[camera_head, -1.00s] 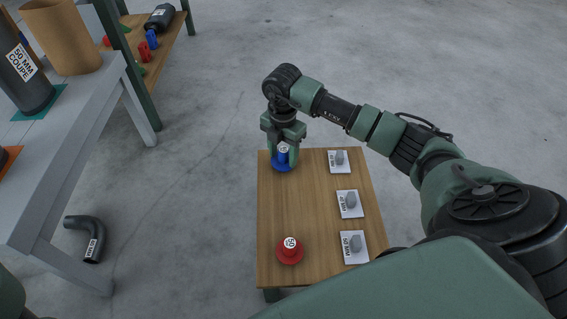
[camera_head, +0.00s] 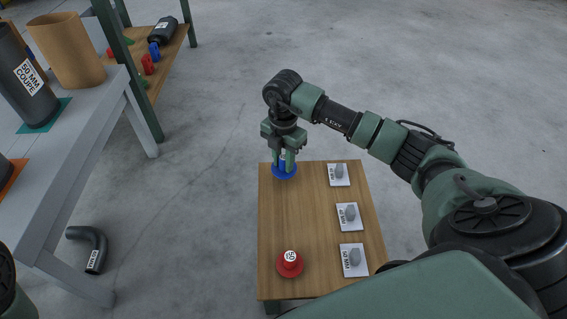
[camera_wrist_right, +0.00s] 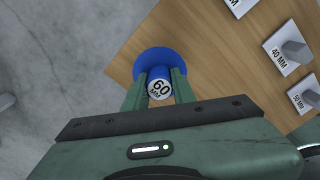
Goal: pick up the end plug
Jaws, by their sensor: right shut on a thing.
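The blue end plug (camera_head: 285,173) has a wide round flange and a narrower stem. It is at the far left corner of the small wooden table (camera_head: 300,225). In the right wrist view the blue plug (camera_wrist_right: 150,60) shows a "60 MM" label on its top. My right gripper (camera_head: 286,160) points down from above, its fingers shut on the stem from both sides. I cannot tell whether the flange touches the table. A red end plug (camera_head: 290,265), labelled 50, stands at the table's near left. My left gripper is not in view.
White cards (camera_head: 350,217) with grey pegs line the table's right side. A grey bench (camera_head: 75,150) at left holds a dark labelled cylinder (camera_head: 35,90) and a brown tube (camera_head: 68,50). A black bent hose (camera_head: 92,248) lies on the floor. The table's middle is clear.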

